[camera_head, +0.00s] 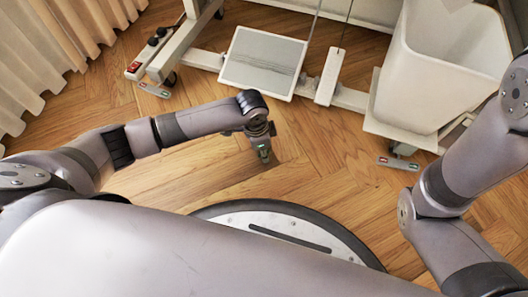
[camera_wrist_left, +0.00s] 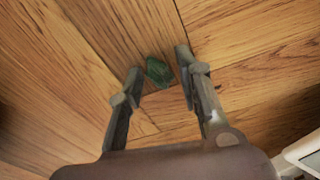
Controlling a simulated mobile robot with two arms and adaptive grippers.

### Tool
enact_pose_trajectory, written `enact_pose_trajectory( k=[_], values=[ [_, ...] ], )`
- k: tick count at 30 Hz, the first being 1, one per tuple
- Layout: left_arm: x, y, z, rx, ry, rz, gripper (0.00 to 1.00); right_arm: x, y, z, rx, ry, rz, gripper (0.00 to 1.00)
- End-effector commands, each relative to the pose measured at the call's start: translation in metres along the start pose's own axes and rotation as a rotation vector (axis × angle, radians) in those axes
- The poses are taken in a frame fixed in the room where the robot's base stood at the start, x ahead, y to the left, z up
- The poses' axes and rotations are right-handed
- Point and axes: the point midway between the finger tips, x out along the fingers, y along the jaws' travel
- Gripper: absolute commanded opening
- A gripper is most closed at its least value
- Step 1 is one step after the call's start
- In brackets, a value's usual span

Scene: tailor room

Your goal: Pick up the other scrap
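A small dark green scrap (camera_wrist_left: 159,72) lies on the wooden floor in the left wrist view, between and just beyond my left gripper's fingertips. My left gripper (camera_wrist_left: 159,75) is open, with its fingers spread apart and pointing down at the floor. In the head view the left gripper (camera_head: 264,154) hangs low over the floor in front of my base, and a bit of green shows at its tip. My right arm shows at the right of the head view, but its gripper is out of view.
A white bin (camera_head: 440,75) stands on a frame at the upper right. A pedal plate (camera_head: 264,62) and the stand's white bar (camera_head: 329,76) lie beyond the left gripper. A red power switch (camera_head: 134,67) sits at the upper left, near beige curtains (camera_head: 50,45). Floor around the gripper is clear.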

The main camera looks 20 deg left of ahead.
Motion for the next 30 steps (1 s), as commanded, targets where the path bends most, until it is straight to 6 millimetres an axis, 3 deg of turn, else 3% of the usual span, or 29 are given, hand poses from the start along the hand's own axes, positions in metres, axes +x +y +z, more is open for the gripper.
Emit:
enact_pose_trajectory(
  k=[6, 20, 26, 30],
  values=[
    [0.000, 0.000, 0.000, 0.000, 0.000, 0.000, 0.17, 0.000, 0.000, 0.000, 0.000, 0.000, 0.000, 0.40],
    [-0.005, 0.000, -0.001, 0.000, 0.000, 0.000, 0.17, 0.004, 0.001, 0.002, -0.001, 0.000, 0.000, 0.40],
    [-0.029, 0.000, -0.004, 0.000, 0.001, 0.000, 0.17, 0.023, 0.005, 0.008, -0.001, 0.000, 0.000, 0.40],
    [-0.059, 0.000, -0.007, 0.000, 0.001, -0.001, 0.17, 0.045, 0.010, 0.016, -0.001, 0.000, 0.000, 0.40]
  ],
)
